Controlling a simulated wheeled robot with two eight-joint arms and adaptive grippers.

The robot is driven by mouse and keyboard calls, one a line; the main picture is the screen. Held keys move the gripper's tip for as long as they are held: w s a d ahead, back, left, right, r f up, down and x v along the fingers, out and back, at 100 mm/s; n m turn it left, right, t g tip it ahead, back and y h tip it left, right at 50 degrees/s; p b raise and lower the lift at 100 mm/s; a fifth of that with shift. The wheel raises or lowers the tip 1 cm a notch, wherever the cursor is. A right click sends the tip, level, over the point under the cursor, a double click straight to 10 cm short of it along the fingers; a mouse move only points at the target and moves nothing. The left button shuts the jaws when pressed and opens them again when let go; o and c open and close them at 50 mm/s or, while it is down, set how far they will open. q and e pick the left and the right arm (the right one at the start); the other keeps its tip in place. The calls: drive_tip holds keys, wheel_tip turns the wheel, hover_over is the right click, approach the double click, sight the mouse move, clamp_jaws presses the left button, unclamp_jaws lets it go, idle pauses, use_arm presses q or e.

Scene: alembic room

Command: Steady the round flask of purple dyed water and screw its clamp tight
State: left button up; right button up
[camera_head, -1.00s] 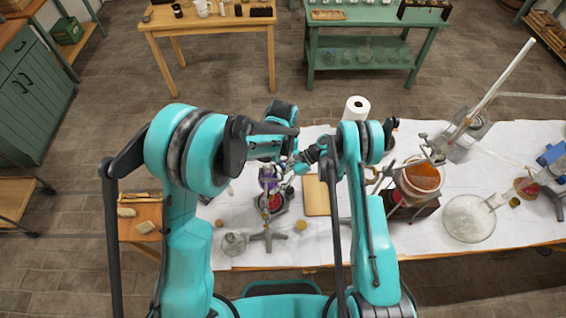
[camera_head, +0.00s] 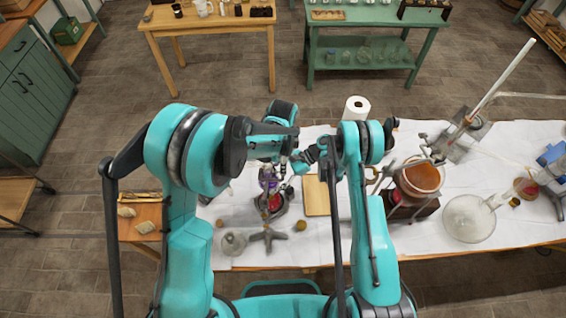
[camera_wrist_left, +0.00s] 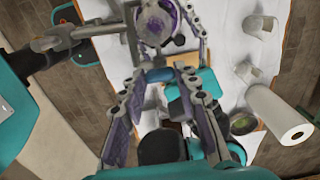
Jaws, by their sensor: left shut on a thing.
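The round flask with purple liquid (camera_head: 268,178) sits above the front left part of the white-covered table. A grey rod and clamp part (camera_wrist_left: 62,40) shows in the left wrist view.
A red item (camera_head: 275,203) and a stand foot (camera_head: 267,237) are below the flask. A wooden board (camera_head: 316,196) lies to the right. A paper roll (camera_head: 356,108) stands behind.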

use_arm(q)
drive_tip(key=shift+m, duration=0.3)
drive_tip(key=o, duration=0.9)
wheel_tip(320, 180, up, 12)
drive_tip(key=shift+r, duration=0.1)
